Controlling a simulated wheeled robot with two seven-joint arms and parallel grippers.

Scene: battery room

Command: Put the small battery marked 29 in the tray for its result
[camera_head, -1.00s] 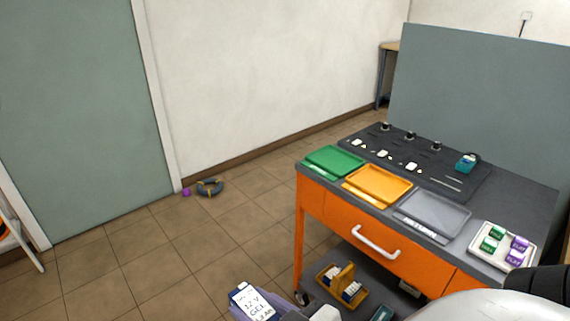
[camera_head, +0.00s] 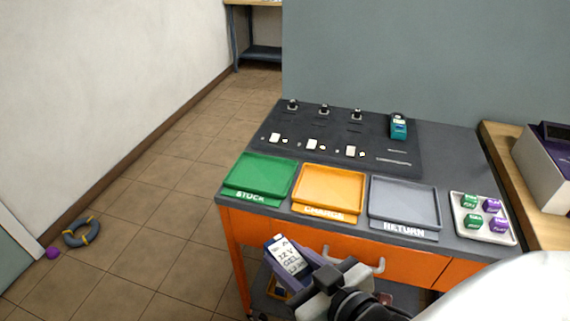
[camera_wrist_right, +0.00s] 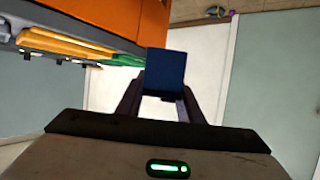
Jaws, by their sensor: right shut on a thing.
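My right gripper (camera_head: 318,284) is shut on a small battery (camera_head: 288,257), dark blue with a white label reading 12V GEL. The number on it is too small to read. The battery also shows as a dark blue block between the fingers in the right wrist view (camera_wrist_right: 165,73). It is held in front of the orange cart, below the tray level. On the cart top stand a green STOCK tray (camera_head: 233,191), an orange CHARGE tray (camera_head: 330,187) and a grey RETURN tray (camera_head: 404,202), all empty. My left gripper is not in view.
A white tray (camera_head: 459,224) with green and purple marked blocks stands right of the RETURN tray. A black test board (camera_head: 385,165) with a teal meter (camera_head: 398,127) lies behind the trays. The cart handle (camera_head: 372,264) is near my gripper. A wooden bench (camera_head: 510,165) is at right.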

